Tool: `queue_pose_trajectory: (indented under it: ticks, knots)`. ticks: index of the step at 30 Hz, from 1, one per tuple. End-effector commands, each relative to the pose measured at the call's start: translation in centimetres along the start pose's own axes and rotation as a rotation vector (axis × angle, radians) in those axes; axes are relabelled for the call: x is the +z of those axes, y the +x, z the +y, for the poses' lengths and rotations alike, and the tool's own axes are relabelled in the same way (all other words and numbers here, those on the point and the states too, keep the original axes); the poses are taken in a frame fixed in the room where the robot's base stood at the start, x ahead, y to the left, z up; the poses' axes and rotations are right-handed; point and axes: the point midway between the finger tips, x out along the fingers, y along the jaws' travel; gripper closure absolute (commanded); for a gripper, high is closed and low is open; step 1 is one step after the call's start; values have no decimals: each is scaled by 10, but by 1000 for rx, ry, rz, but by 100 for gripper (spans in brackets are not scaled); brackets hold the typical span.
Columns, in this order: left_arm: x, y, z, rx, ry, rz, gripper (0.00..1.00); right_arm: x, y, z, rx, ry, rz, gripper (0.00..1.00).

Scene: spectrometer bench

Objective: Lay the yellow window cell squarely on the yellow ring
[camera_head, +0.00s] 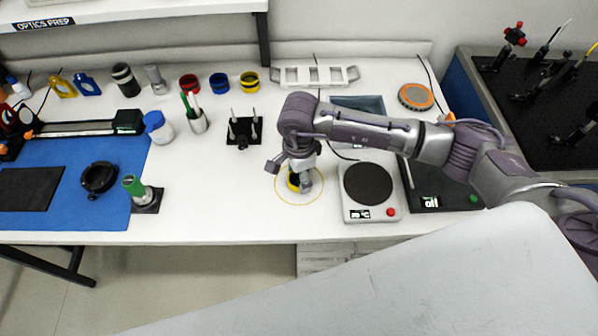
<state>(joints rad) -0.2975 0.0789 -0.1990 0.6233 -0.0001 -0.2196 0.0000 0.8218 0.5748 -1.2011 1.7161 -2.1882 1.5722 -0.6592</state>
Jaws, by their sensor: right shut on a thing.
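The yellow window cell (293,182), a short black and yellow cylinder, is partly hidden by my right gripper (302,184). The gripper reaches down from above and is shut on the cell. The yellow ring (299,210) is a thin circle on the white bench. The cell and fingers appear within the ring's outline, left of or near its middle. From this angle I cannot tell whether the cell touches the bench or is held just above it. My left gripper is not in view.
A hot plate (368,186) stands close to the right of the ring. A black post stand (244,130) is behind it to the left. Red (189,84), blue (219,83) and yellow (249,82) cylinders stand at the back. The bench left of the ring is clear.

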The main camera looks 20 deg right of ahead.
Motion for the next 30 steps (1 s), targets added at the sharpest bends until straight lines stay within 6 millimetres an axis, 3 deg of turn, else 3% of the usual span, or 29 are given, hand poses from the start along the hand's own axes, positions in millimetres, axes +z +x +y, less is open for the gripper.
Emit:
queue_pose_trajectory:
  ticks: [7, 8, 12, 25, 30]
  knots:
    - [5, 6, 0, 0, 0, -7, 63, 0, 4, 0, 0, 0, 0, 83]
    - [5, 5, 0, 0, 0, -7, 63, 0, 4, 0, 0, 0, 0, 40]
    - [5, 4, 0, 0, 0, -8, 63, 0, 3, 0, 1, 0, 0, 17]
    - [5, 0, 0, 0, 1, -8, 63, 0, -3, 0, -1, 0, 0, 16]
    - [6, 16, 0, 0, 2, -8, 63, 0, -30, -2, -6, -1, 1, 16]
